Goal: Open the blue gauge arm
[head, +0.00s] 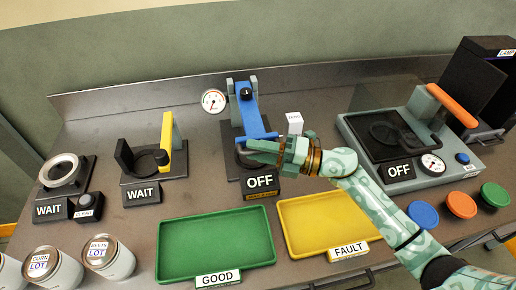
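The blue gauge arm (247,109) belongs to the station at the back middle of the bench. It lies over a dark base with an OFF sign (261,182) at its front. A round white dial (213,101) stands just left of the arm. My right gripper (256,150) reaches in from the right at the front end of the blue arm, over the base. Its fingers overlap the arm's front crossbar (262,136); whether they touch or grip it I cannot tell. My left gripper is out of view.
A green GOOD tray (165,264) and a yellow FAULT tray (288,240) lie in front. A yellow-armed WAIT station (167,137) stands left. A teal press with an orange handle (452,104) stands right. White cans (112,262) and coloured discs (461,204) line the front.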

